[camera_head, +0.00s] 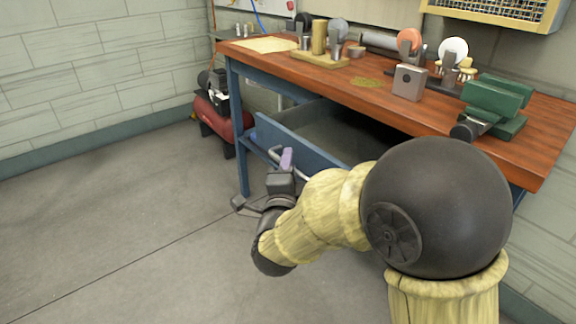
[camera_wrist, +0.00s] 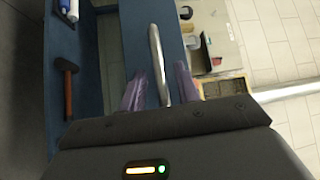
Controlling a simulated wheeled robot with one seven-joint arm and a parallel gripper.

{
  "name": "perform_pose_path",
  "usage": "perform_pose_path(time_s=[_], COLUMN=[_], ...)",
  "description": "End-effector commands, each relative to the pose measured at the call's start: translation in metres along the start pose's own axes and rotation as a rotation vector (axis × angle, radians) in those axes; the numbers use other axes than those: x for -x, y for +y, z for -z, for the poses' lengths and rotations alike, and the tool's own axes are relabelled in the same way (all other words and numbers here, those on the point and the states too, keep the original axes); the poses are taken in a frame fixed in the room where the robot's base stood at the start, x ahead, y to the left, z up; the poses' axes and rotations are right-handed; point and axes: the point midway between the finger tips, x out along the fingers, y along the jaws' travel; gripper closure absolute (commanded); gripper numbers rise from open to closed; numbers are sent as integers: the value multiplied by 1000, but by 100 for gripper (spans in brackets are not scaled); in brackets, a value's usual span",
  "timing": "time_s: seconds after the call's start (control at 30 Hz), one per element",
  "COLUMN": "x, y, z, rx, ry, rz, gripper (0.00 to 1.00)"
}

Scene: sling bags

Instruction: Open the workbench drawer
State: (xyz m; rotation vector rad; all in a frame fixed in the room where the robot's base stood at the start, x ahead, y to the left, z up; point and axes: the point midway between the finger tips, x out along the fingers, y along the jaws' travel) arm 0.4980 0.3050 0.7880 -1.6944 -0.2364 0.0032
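The workbench (camera_head: 410,115) has a wooden top and blue legs. Its blue drawer (camera_head: 300,143) is pulled partly out in the head view, with a dark grey interior showing behind its front. The drawer front (camera_wrist: 150,25) also shows in the wrist view, with a curved metal handle (camera_wrist: 157,58). My gripper (camera_head: 287,160) is at the drawer front. In the wrist view its two purple fingers (camera_wrist: 160,85) are apart, one on each side of the handle. Gaps show between fingers and handle. My arm hides the drawer's right part.
A red compressor (camera_head: 220,122) stands on the floor left of the bench. A green vise (camera_head: 495,105), a grey metal block (camera_head: 409,82) and several tools stand on the top. A hammer (camera_wrist: 68,85) lies at left in the wrist view. The floor at left is clear.

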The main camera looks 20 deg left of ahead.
Motion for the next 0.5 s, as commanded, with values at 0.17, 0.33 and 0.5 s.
perform_pose_path(time_s=[0.17,0.33,0.5], x=[0,6,29], y=[-1,-2,-2], z=[-1,-1,-1], rx=[-1,-2,0], ry=[-2,-3,-6], rz=[2,3,1], gripper=[68,68,68])
